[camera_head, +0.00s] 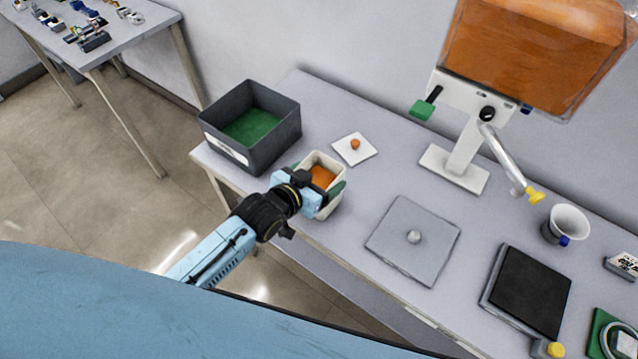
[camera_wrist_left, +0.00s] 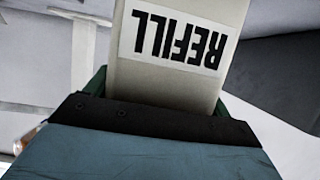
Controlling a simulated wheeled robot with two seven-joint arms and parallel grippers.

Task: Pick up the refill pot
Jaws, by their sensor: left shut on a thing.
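The refill pot (camera_head: 329,164) is a cream, square-sided pot with orange contents, at the front left of the table, just right of the dark bin. My left gripper (camera_head: 322,190) is shut on it, with green finger pads on either side. In the left wrist view the pot (camera_wrist_left: 178,85) fills the top middle, and its label reads REFILL upside down. The left gripper (camera_wrist_left: 155,105) has a finger on each side of it. I cannot tell whether the pot's base touches the table. My right gripper is not in view.
A dark grey bin (camera_head: 285,118) with a green floor stands left of the pot. A white tile (camera_head: 369,153) with an orange piece lies behind it. A grey plate (camera_head: 388,240) with a knob lies to the right. A dispenser (camera_head: 462,150) with an orange tank, a white cup (camera_head: 570,219) and a black pad (camera_head: 527,290) stand farther right.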

